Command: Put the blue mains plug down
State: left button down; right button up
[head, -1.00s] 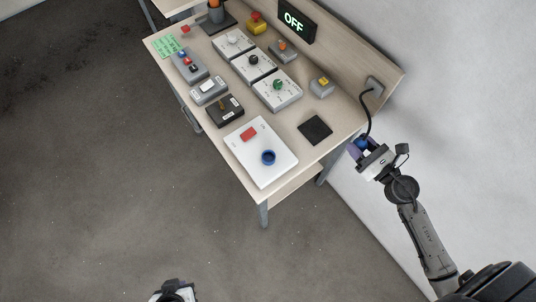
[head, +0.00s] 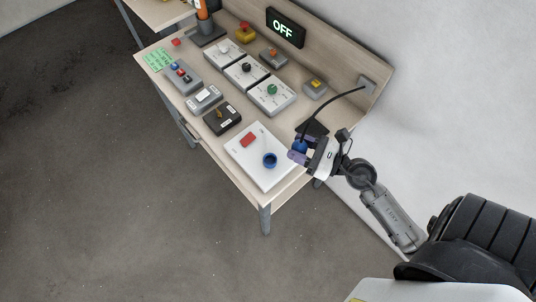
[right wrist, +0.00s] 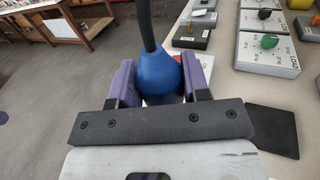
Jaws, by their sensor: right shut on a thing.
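The cord (head: 335,99) runs to a grey outlet (head: 367,84) on the back panel. The plug's underside is hidden, and I cannot tell its height above the table. My left gripper is not in view.
Several switch boxes and white panels fill the table behind. An OFF display (head: 285,27) stands at the back.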

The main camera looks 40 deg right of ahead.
send_over(270, 161)
notch_tip(270, 161, down, 5)
jog(key=shift+r+b, duration=0.1)
jog(key=shift+b, duration=0.2)
notch_tip(270, 161, down, 4)
jog(key=shift+r+b, duration=0.15)
jog(key=shift+b, duration=0.95)
jog(key=shift+f, duration=0.3)
jog(key=o, duration=0.9)
